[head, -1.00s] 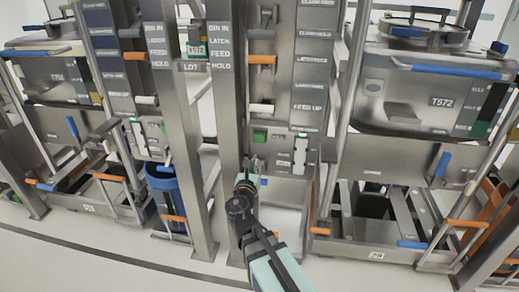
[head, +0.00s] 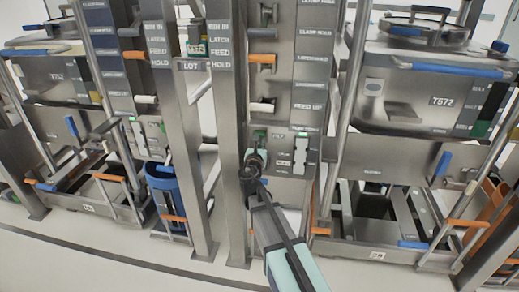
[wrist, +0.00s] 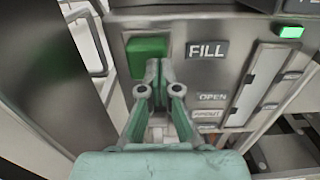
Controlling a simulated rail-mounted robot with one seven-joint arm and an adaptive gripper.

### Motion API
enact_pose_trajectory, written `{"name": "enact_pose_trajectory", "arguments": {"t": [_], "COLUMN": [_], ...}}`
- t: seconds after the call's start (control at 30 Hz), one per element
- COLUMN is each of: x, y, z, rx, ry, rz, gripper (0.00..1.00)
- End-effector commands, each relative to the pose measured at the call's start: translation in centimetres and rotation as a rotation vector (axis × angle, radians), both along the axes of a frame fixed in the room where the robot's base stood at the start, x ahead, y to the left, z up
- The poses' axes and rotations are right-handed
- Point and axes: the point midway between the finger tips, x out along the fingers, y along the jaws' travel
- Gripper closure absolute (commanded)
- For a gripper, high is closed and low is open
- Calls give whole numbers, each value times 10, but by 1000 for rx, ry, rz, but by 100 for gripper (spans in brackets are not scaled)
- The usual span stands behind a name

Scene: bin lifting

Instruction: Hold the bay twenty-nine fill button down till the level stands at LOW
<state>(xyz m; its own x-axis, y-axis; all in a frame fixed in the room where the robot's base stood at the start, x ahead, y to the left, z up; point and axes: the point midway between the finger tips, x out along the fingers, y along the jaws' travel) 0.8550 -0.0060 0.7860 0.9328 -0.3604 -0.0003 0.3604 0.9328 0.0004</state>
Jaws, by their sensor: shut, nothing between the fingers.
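The green fill button (wrist: 147,52) sits left of the FILL label (wrist: 207,50) on a grey metal panel. In the head view the button (head: 259,134) shows just above my gripper (head: 254,158). My gripper (wrist: 158,64) is shut and empty. Its fingertips overlap the button's lower right edge in the wrist view; I cannot tell whether they touch it. To the right, a pale vertical strip (wrist: 255,85) has small plates beside it, their words unreadable, and a lit green lamp (wrist: 291,32) above it. I cannot read a level there.
Metal posts (head: 229,140) stand close on the left of the panel. Orange (head: 262,59) and white (head: 262,106) handles stick out above the button. A large bin marked T572 (head: 425,85) hangs at the right. A blue container (head: 168,190) stands low at left.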

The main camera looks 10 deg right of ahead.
Motion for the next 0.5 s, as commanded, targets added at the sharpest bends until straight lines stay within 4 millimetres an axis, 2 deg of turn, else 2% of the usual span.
{"name": "enact_pose_trajectory", "arguments": {"t": [0.4,0.5], "x": [3,12], "y": [-1,-4], "z": [0,0], "rx": [0,0], "ry": [0,0], "rz": [0,-1], "gripper": [100,100]}}
